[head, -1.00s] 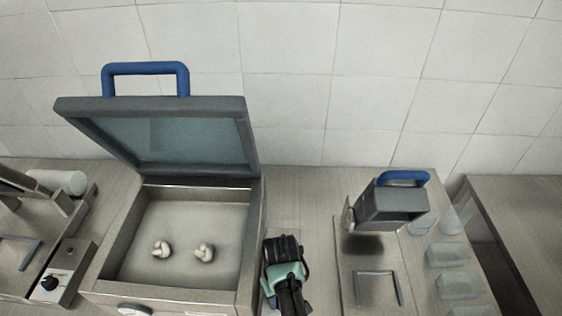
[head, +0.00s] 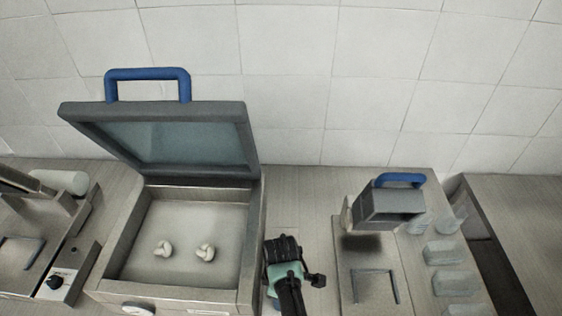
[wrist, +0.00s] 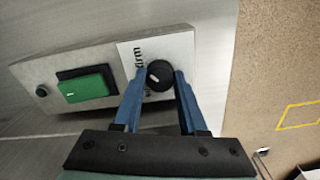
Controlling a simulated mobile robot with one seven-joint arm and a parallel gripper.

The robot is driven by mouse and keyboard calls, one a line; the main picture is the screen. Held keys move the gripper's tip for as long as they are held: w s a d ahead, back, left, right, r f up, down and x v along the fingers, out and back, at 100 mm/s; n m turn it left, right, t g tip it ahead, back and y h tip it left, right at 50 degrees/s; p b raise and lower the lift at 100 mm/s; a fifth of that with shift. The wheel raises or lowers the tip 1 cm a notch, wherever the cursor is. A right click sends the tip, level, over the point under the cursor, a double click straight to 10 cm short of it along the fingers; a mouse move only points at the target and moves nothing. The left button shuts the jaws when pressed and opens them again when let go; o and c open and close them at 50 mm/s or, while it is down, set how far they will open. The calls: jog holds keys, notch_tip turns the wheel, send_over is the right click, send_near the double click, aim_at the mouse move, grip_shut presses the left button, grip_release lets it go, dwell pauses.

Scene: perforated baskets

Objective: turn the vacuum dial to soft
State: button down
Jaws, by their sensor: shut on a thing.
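In the wrist view, the black round dial (wrist: 160,74) sits on a white plate (wrist: 183,48) on a grey metal panel. A short white mark shows on its face, towards the left. The word "firm" is printed left of the dial; other lettering below it is mostly covered by a finger. My gripper (wrist: 161,82) has its two blue fingers on either side of the dial, shut on it. In the head view, my green and black wrist (head: 284,272) is right of the open vacuum chamber (head: 120,250); the fingertips and held dial are hidden there.
A green switch (wrist: 84,86) and a small black knob (wrist: 42,91) are left of the dial. The chamber's lid (head: 160,138) stands raised, with two pale lumps inside. A grey blue-handled device (head: 390,208) stands right; another black knob (head: 56,282) is far left.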

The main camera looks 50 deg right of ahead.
jog(key=shift+w+n, duration=0.1)
jog(key=shift+n, duration=0.3)
jog(key=shift+c, duration=2.2)
grip_release()
notch_tip(320, 180, up, 13)
jog(key=b, duration=0.2)
